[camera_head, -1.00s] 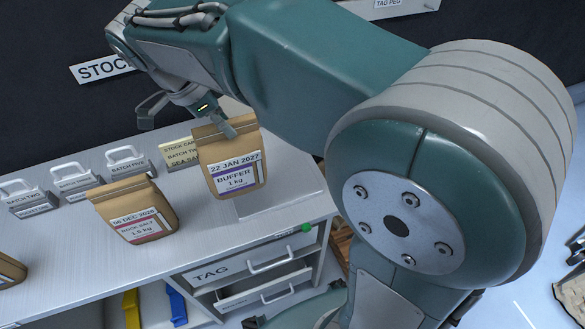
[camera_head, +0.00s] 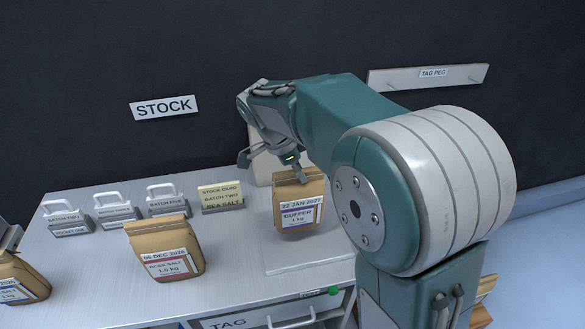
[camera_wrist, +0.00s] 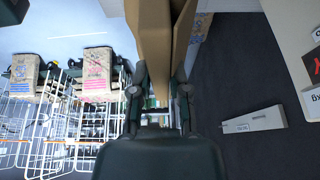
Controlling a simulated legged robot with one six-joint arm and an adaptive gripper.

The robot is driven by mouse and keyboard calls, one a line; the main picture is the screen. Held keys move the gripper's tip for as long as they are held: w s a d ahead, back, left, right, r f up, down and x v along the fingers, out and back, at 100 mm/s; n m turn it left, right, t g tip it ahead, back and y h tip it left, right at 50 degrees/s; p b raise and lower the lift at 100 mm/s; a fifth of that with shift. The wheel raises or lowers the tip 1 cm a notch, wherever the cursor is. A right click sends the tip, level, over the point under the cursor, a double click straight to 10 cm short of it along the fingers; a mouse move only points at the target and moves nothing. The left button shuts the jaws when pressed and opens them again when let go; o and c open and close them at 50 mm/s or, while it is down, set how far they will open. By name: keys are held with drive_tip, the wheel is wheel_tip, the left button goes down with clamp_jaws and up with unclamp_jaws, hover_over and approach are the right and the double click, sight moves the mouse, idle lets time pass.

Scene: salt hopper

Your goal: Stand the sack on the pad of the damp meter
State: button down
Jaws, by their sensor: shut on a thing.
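A brown paper sack (camera_head: 300,208) labelled "22 JAN 2027 BUFFER" is upright at the right end of the bench in the head view. My gripper (camera_head: 275,168) is at its top; in the wrist view my gripper (camera_wrist: 160,92) is shut on the sack (camera_wrist: 153,40), with a finger on either side. A flat pale plate (camera_head: 325,262), which looks like the damp meter's pad, lies below and in front of the sack. I cannot tell whether the sack's base touches it. A pale upright panel (camera_head: 258,168) stands behind, partly hidden by my arm.
A rock salt sack (camera_head: 165,252) stands left of the plate, and another sack (camera_head: 20,278) at the far left. Several handled batch blocks (camera_head: 116,212) and a stock card (camera_head: 222,197) line the back. Bare bench (camera_head: 90,270) lies between the two left sacks.

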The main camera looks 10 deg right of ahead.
sight(299, 200)
drive_tip(key=shift+w+f, duration=0.4)
drive_tip(key=shift+f, duration=0.2)
drive_tip(key=x, duration=0.4)
drive_tip(key=shift+w+d+f, duration=0.15)
drive_tip(key=shift+w+f, duration=0.1)
drive_tip(key=shift+w, duration=0.05)
drive_tip(key=shift+a, duration=0.4)
drive_tip(key=c, duration=0.6)
unclamp_jaws()
drive_tip(key=shift+d, duration=0.2)
drive_tip(key=shift+d, duration=0.1)
